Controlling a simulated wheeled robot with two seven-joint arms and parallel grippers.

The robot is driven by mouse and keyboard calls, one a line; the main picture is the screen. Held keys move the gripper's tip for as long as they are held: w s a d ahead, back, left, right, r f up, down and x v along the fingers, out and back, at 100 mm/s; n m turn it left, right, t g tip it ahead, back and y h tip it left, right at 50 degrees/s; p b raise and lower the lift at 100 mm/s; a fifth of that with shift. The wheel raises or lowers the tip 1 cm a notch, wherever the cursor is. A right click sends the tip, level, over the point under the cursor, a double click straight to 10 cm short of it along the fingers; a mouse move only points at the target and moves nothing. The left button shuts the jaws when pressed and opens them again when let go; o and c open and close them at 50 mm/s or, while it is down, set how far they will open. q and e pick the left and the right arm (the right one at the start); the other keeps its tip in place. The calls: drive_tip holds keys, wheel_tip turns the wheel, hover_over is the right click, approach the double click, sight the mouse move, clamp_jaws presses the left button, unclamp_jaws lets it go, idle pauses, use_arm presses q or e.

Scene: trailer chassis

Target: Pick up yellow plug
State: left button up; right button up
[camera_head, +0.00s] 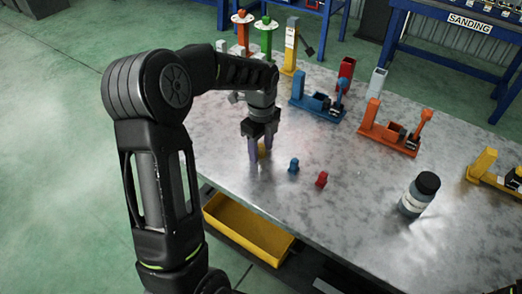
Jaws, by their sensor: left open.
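The yellow plug (262,151) stands on the grey metal table, partly hidden by my gripper. My left gripper (260,160) comes down over it from above, with its fingers pointing at the table. The jaws are open, with the yellow plug showing between or just behind the fingers; I cannot tell which. A blue plug (294,166) and a red plug (321,180) stand to the right of the gripper. The right gripper is not clearly seen; only a dark bit of something shows at the bottom right corner.
A blue fixture (318,105), an orange fixture (390,135) and a yellow fixture (486,168) stand on the table (350,235). A black-topped cylinder (420,194) stands at the right. A yellow bin (245,228) is below the table's front edge. The table's front middle is clear.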

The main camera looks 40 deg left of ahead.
idle(0.3)
use_arm(q)
clamp_jaws()
idle(0.4)
